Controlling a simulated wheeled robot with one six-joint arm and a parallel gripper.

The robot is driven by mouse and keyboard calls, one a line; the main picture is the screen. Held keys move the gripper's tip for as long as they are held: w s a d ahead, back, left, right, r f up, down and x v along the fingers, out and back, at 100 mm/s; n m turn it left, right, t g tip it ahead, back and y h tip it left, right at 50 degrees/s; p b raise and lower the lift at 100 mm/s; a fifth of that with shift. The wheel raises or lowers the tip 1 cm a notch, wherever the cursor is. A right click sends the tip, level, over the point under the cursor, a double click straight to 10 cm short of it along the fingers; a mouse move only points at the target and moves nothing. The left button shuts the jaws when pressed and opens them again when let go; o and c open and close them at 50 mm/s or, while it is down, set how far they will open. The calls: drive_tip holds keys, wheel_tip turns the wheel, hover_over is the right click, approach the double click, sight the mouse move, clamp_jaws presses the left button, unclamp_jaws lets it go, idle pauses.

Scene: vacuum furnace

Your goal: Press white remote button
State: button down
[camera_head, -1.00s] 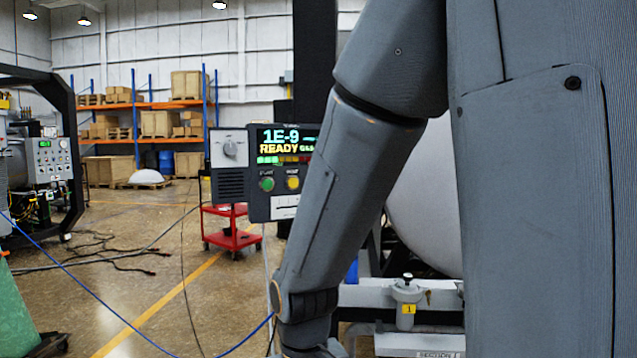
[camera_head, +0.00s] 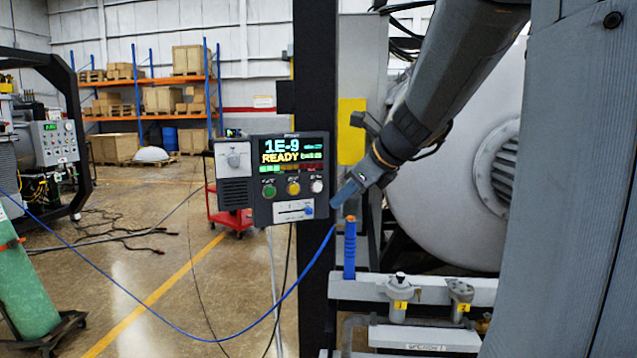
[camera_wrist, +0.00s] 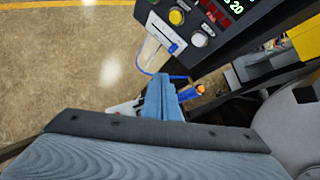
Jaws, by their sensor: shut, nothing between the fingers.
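The control panel (camera_head: 263,216) shows a lit screen reading 1E-9 and READY. Below it sit a green, a yellow and a white button; the white button (camera_head: 317,186) is the rightmost. In the wrist view the white button (camera_wrist: 199,40) shows at the panel's lower corner, beside the yellow one. My gripper (camera_head: 338,201) is shut and empty, its blue fingers just right of and slightly below the white button in the head view. In the wrist view my gripper (camera_wrist: 160,92) points toward the panel, with the button above and to the right of the fingertips. I see no contact.
A slider with a blue knob (camera_head: 309,210) sits under the buttons. A black post (camera_head: 315,270) stands beside the panel. A blue handle (camera_head: 350,250) stands upright below my gripper. A large pale vessel (camera_head: 445,200) is to the right. Blue cable hangs in front.

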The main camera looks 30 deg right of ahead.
sight(317, 187)
drive_tip(key=shift+w+r, duration=0.1)
drive_tip(key=shift+r, duration=0.05)
drive_tip(key=shift+w+d, duration=0.2)
drive_tip(key=shift+w, duration=2)
drive_tip(key=shift+w+d, duration=0.15)
drive_tip(key=shift+w, duration=2)
drive_tip(key=shift+w+d+p, duration=0.1)
drive_tip(key=shift+w+p, duration=0.3)
drive_tip(key=shift+p, duration=0.05)
drive_tip(key=shift+w, duration=0.35)
drive_tip(key=shift+s+p, duration=0.3)
drive_tip(key=shift+s, duration=0.45)
